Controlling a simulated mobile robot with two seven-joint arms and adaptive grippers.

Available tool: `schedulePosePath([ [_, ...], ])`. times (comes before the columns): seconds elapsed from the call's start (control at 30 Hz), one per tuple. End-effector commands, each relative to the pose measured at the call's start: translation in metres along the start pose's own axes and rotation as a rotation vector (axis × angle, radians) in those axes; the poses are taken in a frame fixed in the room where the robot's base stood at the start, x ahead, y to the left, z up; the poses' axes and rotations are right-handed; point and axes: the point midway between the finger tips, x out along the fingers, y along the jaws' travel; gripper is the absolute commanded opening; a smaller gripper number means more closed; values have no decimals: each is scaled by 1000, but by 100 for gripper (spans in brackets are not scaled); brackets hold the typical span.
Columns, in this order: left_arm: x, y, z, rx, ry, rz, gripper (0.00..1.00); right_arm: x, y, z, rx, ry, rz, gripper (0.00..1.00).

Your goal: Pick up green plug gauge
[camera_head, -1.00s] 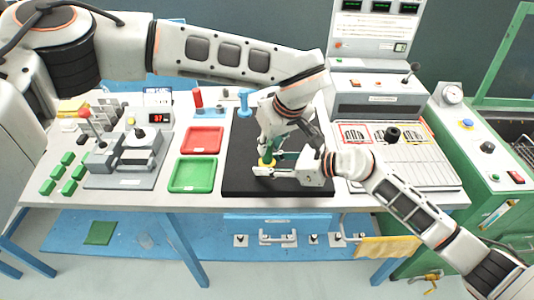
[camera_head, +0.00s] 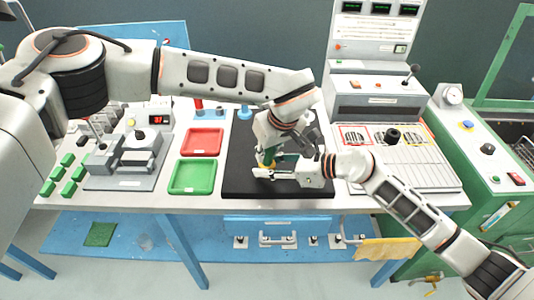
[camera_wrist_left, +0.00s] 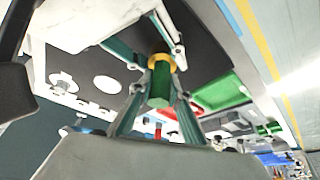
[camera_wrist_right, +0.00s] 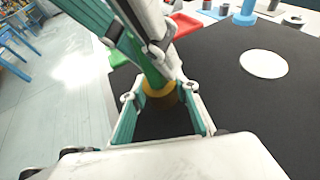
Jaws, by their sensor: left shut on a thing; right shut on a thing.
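The green plug gauge shows a green handle (camera_wrist_left: 159,86) and a yellow ring (camera_wrist_left: 161,60). In the head view its yellow ring (camera_head: 267,165) is above the black mat, largely hidden by my grippers. My left gripper (camera_head: 270,156) comes from above and is shut on the green handle. My right gripper (camera_head: 266,174) reaches in low from the right and is shut on the gauge near the ring. In the right wrist view, the ring (camera_wrist_right: 160,88) sits between my right fingertips (camera_wrist_right: 160,97). The gauge's lower end is hidden.
The black mat (camera_head: 240,182) is mostly bare around the grippers. Red (camera_head: 202,142) and green (camera_head: 193,176) trays lie left of it. A grey fixture (camera_head: 128,160) and several green blocks are further left. A blue-based gauge (camera_head: 245,112) stands behind; a panel (camera_head: 412,165) lies right.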

Motion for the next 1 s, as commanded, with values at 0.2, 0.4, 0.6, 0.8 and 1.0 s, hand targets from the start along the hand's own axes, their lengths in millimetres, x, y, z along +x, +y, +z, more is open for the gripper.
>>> schedulePosePath([
  [0.2,-26,1,-12,0,5,3,0,0,-1,0,0,1,-1,1],
  [0.4,-62,1,-26,0,4,3,0,0,-1,0,0,1,-2,1],
  [0.6,-86,0,-36,0,2,1,0,0,-1,0,0,1,-1,1],
  [0.8,-93,0,-38,0,0,0,0,0,-1,0,0,1,-1,1],
  [1.0,-93,0,-38,0,0,1,0,0,-1,0,0,1,-1,35],
])
